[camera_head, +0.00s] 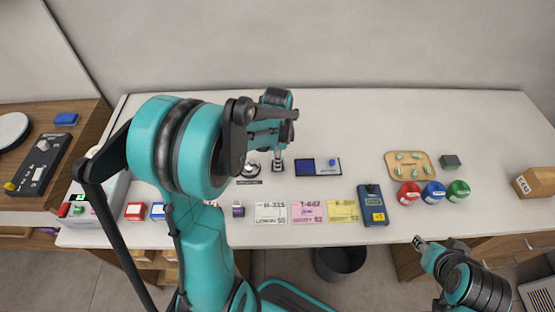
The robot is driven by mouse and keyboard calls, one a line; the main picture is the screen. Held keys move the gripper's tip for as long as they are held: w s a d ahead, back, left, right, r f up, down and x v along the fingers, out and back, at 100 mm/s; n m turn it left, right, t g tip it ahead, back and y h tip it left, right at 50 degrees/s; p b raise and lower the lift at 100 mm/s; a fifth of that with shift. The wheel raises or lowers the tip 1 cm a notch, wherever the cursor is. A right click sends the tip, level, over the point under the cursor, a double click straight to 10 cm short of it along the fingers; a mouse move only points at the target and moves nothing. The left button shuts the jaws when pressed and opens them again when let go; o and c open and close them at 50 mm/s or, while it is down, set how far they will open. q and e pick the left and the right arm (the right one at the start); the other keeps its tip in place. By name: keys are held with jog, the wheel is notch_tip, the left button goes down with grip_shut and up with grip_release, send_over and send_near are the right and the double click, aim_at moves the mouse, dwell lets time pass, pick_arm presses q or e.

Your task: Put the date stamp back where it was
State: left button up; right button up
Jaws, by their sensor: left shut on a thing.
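My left arm reaches over the white counter (340,110), and my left gripper (278,150) points down near its middle. It is shut on a small grey and dark thing (278,165), which seems to be the date stamp. The gripper hides most of it, and I cannot tell whether it touches the counter. An open ink pad with a dark blue face (306,168) lies just right of it. A round dark and silver piece with a label (251,169) is just left. My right gripper (419,242) is low at the right, off the front edge; its jaw opening is unclear.
Label cards (271,212), a blue meter (373,205) and a small purple bottle (238,210) line the front. A wooden tray (431,173), red (408,194), blue (433,192) and green jars (458,191) stand at right. The back strip is clear. A bin (340,262) stands below.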

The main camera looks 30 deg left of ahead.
pick_arm(q)
jog(key=o, duration=0.9)
jog(key=shift+r+p, duration=0.3)
notch_tip(320, 180, up, 11)
jog(key=p, duration=0.3)
jog(key=shift+f+p, duration=0.1)
jog(key=shift+p, duration=0.25)
jog(key=s+d+r+n+t, duration=0.4)
jog(key=s+d+n+t, duration=0.3)
jog(key=s+d+n, duration=0.3)
jog(key=shift+s+d+n, duration=0.3)
jog(key=shift+s+n, duration=0.2)
jog(key=shift+n, duration=0.3)
